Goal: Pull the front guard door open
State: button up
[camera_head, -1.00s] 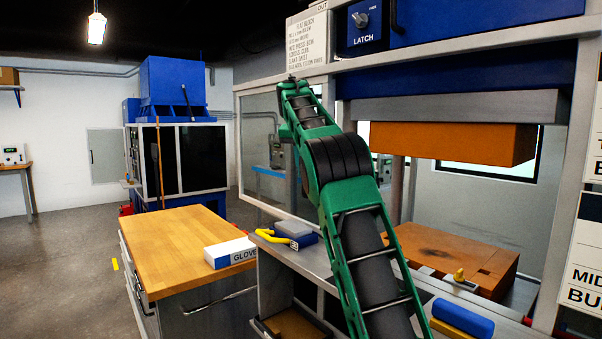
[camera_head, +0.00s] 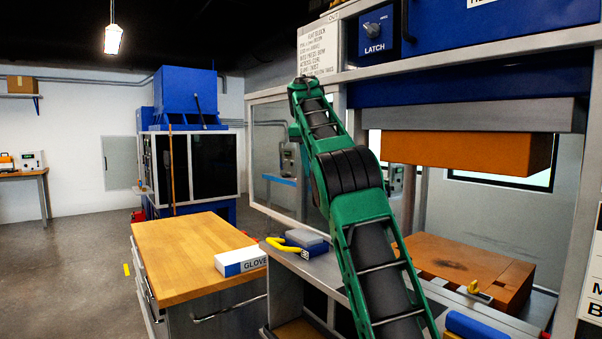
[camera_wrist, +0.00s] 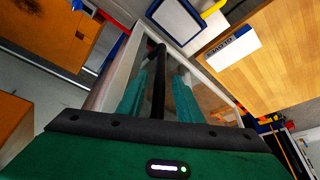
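The front guard door (camera_head: 268,150) is a clear panel in a pale frame. In the head view it stands swung out to the left of the press opening, with no panel across the orange block. My gripper is hidden behind my green arm's end in the head view. In the wrist view my gripper (camera_wrist: 161,72) has its teal fingers on both sides of a dark bar, the door handle (camera_wrist: 158,95), and looks shut on it. The door's pale frame and clear pane (camera_wrist: 205,85) show around the fingers.
A wooden-topped cabinet (camera_head: 180,250) with a GLOVES box (camera_head: 240,261) stands at left. A grey-blue item with a yellow handle (camera_head: 300,241) lies on the press ledge. An orange block (camera_head: 465,150) hangs above an orange lower block (camera_head: 465,262). Floor is free at far left.

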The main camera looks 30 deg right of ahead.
jog(key=s+a+r, duration=0.1)
jog(key=s+a, duration=0.7)
jog(key=a, duration=0.1)
jog(key=shift+a+r, duration=0.25)
jog(key=shift+a, duration=0.05)
dwell(0.7)
jog(key=shift+s, duration=0.1)
dwell(0.4)
jog(key=s+f+n+y, duration=0.1)
jog(key=s+f+n, duration=0.35)
jog(key=f, duration=0.75)
jog(key=s+a+f+n+t+y, duration=0.1)
jog(key=s+a+f+n, duration=0.2)
jog(key=s+a+f, duration=0.6)
jog(key=s+a+f+n+t+y, duration=0.1)
jog(key=s+a+f+n, duration=0.2)
jog(key=s+a+f, duration=0.6)
jog(key=s+d+f+m+g, duration=0.2)
jog(key=s+d+m, duration=0.1)
jog(key=s+d, duration=0.4)
jog(key=s+d+f+m+g, duration=0.2)
jog(key=s+d, duration=0.5)
jog(key=s, duration=0.6)
jog(key=shift+d+m+g+y, duration=0.3)
jog(key=shift+m+g, duration=0.2)
jog(key=shift+m, duration=0.45)
